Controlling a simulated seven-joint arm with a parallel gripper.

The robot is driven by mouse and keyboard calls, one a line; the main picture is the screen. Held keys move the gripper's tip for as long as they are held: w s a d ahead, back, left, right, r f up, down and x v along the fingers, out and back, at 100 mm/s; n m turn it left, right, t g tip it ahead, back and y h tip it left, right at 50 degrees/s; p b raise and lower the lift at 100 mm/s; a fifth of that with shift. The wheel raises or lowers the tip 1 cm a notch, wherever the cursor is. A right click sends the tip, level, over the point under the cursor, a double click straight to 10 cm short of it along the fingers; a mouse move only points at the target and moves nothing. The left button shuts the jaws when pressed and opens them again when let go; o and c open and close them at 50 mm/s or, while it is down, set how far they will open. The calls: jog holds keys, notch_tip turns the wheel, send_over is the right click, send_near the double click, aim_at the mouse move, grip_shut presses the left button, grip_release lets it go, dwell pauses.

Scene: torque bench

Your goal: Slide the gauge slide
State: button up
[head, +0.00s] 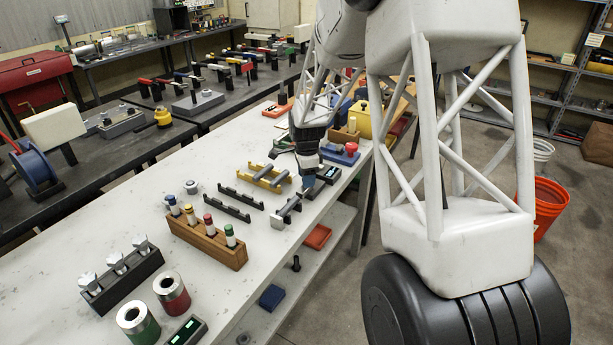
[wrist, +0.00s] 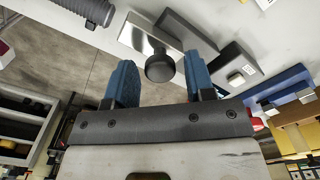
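The gauge slide (head: 288,208) is a grey bar fixture with a bright metal end plate, near the right edge of the light bench in the head view. In the wrist view I see what looks like its bright plate (wrist: 140,37), a dark block and a round black knob (wrist: 160,68). My gripper (wrist: 160,62) has blue fingers, open, one on each side of the knob with gaps visible. In the head view my gripper (head: 308,183) is at the far end of the fixture, and its fingertips are partly hidden. I cannot tell how deep the knob sits between them.
A small black display box (head: 325,175) stands close on the right. Yellow (head: 268,176) and black (head: 235,203) brackets lie to the left. A wooden block with colour-capped pieces (head: 207,240) is nearer the camera. The bench edge is close by.

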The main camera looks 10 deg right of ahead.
grip_shut()
jog(key=shift+w+d, duration=0.85)
jog(key=shift+w, duration=0.05)
jog(key=shift+o, duration=1.1)
grip_release()
jog(key=shift+r, duration=0.1)
notch_tip(320, 180, up, 8)
